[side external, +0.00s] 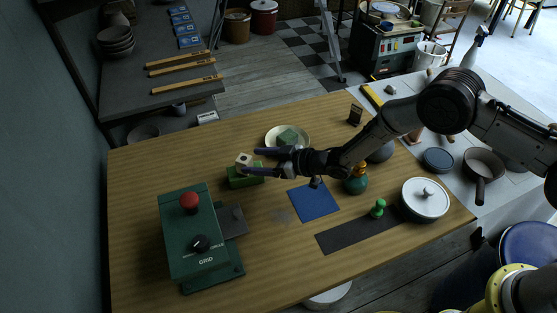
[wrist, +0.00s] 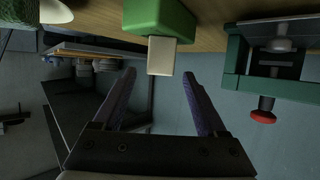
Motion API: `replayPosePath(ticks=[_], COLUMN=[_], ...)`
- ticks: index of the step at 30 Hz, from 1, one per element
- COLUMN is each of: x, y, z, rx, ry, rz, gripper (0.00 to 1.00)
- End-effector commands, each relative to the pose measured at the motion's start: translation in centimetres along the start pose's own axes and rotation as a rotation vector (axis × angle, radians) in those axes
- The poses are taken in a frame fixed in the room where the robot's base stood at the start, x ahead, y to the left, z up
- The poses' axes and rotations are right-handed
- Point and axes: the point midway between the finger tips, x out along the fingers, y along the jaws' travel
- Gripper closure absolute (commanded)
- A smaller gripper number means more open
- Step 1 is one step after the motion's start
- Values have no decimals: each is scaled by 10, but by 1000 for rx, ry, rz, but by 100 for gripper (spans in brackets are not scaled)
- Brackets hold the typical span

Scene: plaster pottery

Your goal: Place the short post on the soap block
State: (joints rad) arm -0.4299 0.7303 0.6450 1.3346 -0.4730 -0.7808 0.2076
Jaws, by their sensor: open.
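A short cream post (side external: 243,160) stands upright on a bright green block (side external: 240,181), which looks like the soap block. In the wrist view the post (wrist: 162,55) touches the green block (wrist: 160,15). My gripper (side external: 250,160) is open and roughly level, its purple fingers reaching left to the post. In the wrist view my gripper (wrist: 159,74) has its fingertips spread to either side of the post's near end, with visible gaps. The post's seat on the block is partly hidden by a finger in the side view.
A pale dish (side external: 272,133) with a darker green lump (side external: 288,138) lies behind the fingers. A green machine box (side external: 190,237) with a red knob stands front left. A blue mat (side external: 313,203), teal jar (side external: 355,186), green peg (side external: 378,207) and white lidded pot (side external: 425,203) are right.

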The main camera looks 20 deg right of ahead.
Motion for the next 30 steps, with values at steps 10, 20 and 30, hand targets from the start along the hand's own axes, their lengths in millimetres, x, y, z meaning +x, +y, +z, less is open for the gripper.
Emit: replayPosePath(ticks=[10, 20, 30], x=[-63, -79, -106], y=[0, 0, 33], z=[-1, 0, -37], rx=[0, 0, -7], ry=[1, 0, -46], rz=[1, -1, 98], gripper=[25, 25, 25])
